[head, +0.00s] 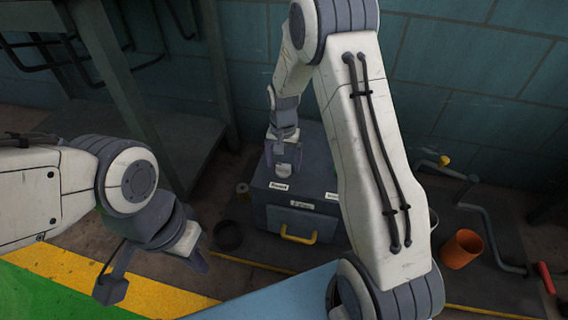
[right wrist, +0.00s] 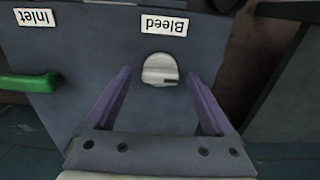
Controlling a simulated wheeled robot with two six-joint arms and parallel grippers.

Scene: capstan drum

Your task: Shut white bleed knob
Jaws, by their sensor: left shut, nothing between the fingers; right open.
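The white bleed knob (right wrist: 160,70) is round with a short dark mark near its edge. It sits on a dark grey box (head: 262,201) beside an upside-down "Bleed" label (right wrist: 164,23) in the right wrist view. In the head view the knob (head: 283,168) shows small at my right gripper (head: 284,158). That gripper is open, with its fingers (right wrist: 160,92) on either side of the knob and a visible gap to each. Whether the fingertips reach down to knob height is unclear. My left gripper (head: 198,261) is shut and empty, low at the left, away from the box.
A green handle (right wrist: 30,83) sits by the "Inlet" label (right wrist: 35,17). The box front has a yellow handle (head: 298,235). An orange cup (head: 461,249) and a crank bar (head: 490,230) stand at the right. A dark metal bench (head: 140,110) stands at the back left.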

